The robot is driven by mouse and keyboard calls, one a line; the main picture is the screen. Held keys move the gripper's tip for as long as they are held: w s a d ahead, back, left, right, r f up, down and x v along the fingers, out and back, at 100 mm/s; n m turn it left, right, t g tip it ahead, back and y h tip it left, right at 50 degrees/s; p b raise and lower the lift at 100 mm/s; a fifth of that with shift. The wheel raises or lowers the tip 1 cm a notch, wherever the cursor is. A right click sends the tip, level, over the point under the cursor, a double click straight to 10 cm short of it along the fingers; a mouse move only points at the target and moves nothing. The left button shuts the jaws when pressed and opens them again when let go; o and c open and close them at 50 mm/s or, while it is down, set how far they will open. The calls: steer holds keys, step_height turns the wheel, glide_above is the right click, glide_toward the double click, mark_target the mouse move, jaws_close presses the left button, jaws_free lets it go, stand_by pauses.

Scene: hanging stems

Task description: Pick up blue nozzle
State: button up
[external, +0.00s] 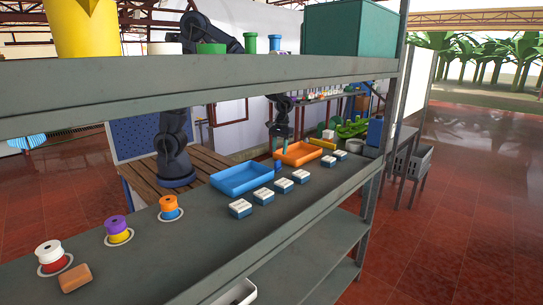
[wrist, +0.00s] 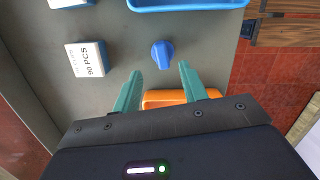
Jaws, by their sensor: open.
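The blue nozzle (wrist: 162,54) stands on the grey shelf, just beyond my fingertips and roughly centred between them in the wrist view. It shows small in the external view (external: 278,165), between the blue tray and the orange tray. My gripper (wrist: 159,70) is open, with two teal fingers apart and nothing between them. In the external view my gripper (external: 284,147) hangs over the shelf close to the nozzle.
A blue tray (external: 241,190) and an orange tray (external: 299,163) flank the nozzle. White-labelled boxes (wrist: 88,58) stand in a row along the shelf's front. Stacked spools (external: 169,202) stand at left. An upper shelf (external: 190,82) runs above.

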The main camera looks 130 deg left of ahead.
mark_target(278, 161)
steer(key=shift+s+d+f, duration=0.1)
steer(key=shift+d+f, duration=0.05)
steer(key=shift+f, duration=1.05)
steer(key=shift+w+d+f, duration=0.1)
steer(key=shift+d+f, duration=0.1)
steer(key=shift+f, duration=1)
steer(key=shift+s+d+f, duration=0.1)
steer(key=shift+d+f, duration=0.05)
steer(key=shift+f, duration=1.05)
steer(key=shift+c, duration=0.4)
jaws_close()
